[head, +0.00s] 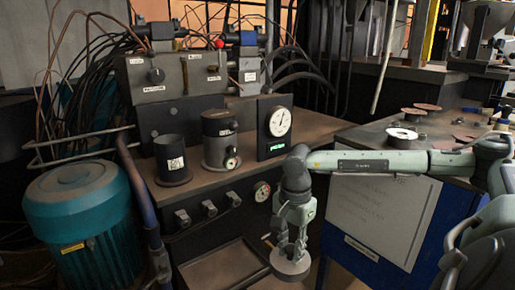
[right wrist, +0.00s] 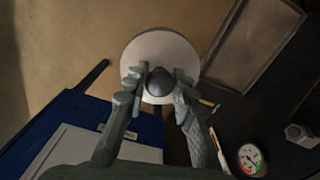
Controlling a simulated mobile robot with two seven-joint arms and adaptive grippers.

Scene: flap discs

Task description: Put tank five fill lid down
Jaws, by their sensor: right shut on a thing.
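My right gripper (head: 291,250) hangs in front of the bench, pointing down, shut on the dark round knob (right wrist: 159,82) of a pale grey disc-shaped lid (head: 290,265). In the right wrist view the lid (right wrist: 152,52) shows beneath the fingers, with floor below it. Two dark cylindrical tanks stand on the bench to the left of the gripper and higher: a left tank (head: 171,155) with a white label and dark open top, and a right tank (head: 217,145) with a small gauge. Their labels are too small to read. My left gripper is not in view.
A dial panel (head: 274,128) with a green display stands right of the tanks. Valve knobs and a gauge (head: 262,191) line the bench front. A low tray (head: 222,272) lies below. A blue cabinet (head: 345,250) is right; a teal motor (head: 80,215) is left.

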